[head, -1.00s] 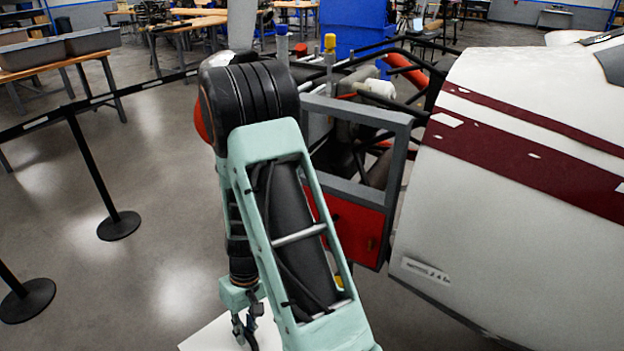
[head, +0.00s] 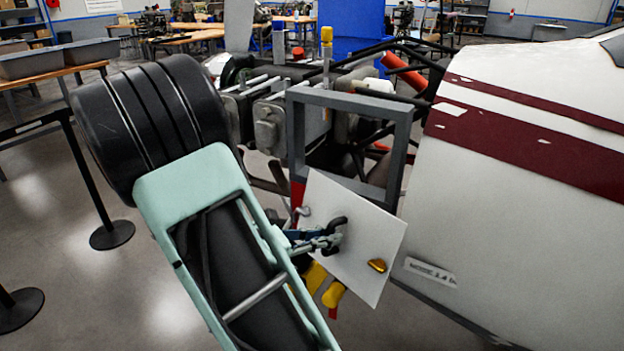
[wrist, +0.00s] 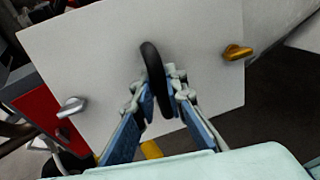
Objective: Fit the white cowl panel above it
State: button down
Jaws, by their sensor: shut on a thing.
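The white cowl panel (head: 365,230) is tilted in the head view, in front of the lower part of a grey square frame (head: 350,103). It has a black loop handle (wrist: 152,62), a gold knob (head: 377,265) at one side and a silver knob (wrist: 72,107) at the other. My gripper (head: 332,238) is shut on the handle; it also shows in the wrist view (wrist: 162,88). The frame's upper opening is empty. A red panel (wrist: 40,112) is mostly hidden behind the white one.
The white fuselage (head: 510,230) with a maroon stripe stands close on the right. Engine parts and dark tubes (head: 270,125) lie behind the frame. Yellow parts (head: 333,293) show below the panel. A barrier post (head: 90,180) stands on the left, with open floor around it.

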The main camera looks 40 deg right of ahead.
jog(key=w+d+r+n+t+h+b, duration=0.1)
jog(key=w+r+n+t, duration=0.15)
jog(key=r, duration=0.35)
jog(key=w+r+n+t+h+b, duration=0.1)
jog(key=w+r+t+h, duration=0.2)
jog(key=r, duration=0.4)
jog(key=y, duration=0.1)
send_over(324, 180)
jog(key=shift+s+a+m+b, duration=0.25)
jog(key=shift+a+b, duration=0.05)
jog(key=shift+b, duration=0.05)
jog(key=shift+w+d+r+p, duration=0.15)
jog(key=shift+d+p, duration=0.15)
jog(key=shift+p, duration=0.15)
jog(key=shift+w+d, duration=0.25)
jog(key=shift+d, duration=0.35)
dwell(0.6)
